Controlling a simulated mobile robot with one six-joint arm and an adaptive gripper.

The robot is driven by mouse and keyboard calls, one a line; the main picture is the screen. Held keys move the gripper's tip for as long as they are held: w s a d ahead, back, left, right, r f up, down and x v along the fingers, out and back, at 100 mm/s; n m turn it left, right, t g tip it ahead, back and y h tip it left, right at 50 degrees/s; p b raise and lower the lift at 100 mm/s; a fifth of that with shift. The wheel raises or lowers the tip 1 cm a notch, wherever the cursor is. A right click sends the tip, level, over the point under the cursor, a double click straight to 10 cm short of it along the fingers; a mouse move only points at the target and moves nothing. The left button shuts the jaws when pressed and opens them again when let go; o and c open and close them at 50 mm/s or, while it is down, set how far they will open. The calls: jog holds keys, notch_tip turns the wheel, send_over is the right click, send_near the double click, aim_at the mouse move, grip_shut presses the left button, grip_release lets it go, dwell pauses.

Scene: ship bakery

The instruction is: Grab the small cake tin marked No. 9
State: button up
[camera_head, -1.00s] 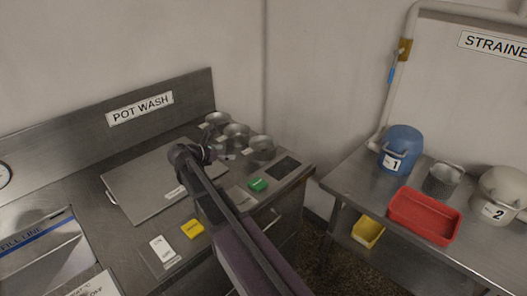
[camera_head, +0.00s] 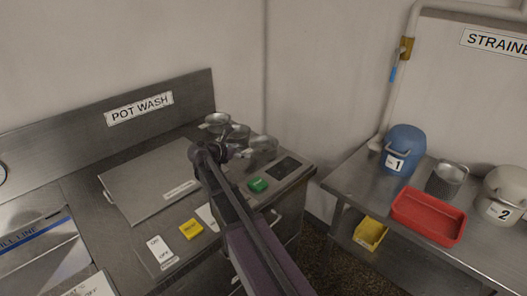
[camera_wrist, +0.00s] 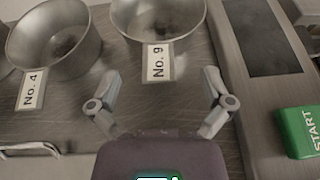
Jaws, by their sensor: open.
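The small metal tin marked No. 9 (camera_wrist: 160,18) is at the top middle of the wrist view, its white label facing me. By its place beside the dark panel, it seems to be the rightmost tin (camera_head: 264,146) in the head view. My gripper (camera_wrist: 160,80) is open and empty, its two fingers spread on either side of the No. 9 label in the picture and short of the tin. In the head view my gripper (camera_head: 232,152) is in front of the tins and partly covers the middle one.
The tin marked No. 4 (camera_wrist: 55,38) stands close to the left of No. 9. Another tin (camera_head: 215,122) stands at the back left. A control panel with a dark plate (camera_wrist: 256,35) and green START button (camera_wrist: 298,133) lies to the right. A lid-like plate (camera_head: 155,180) lies left.

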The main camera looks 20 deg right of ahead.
aim_at(250, 150)
jog(key=shift+b+x, duration=0.95)
jog(key=shift+x, duration=1.6)
jog(key=shift+w, duration=0.1)
grip_shut()
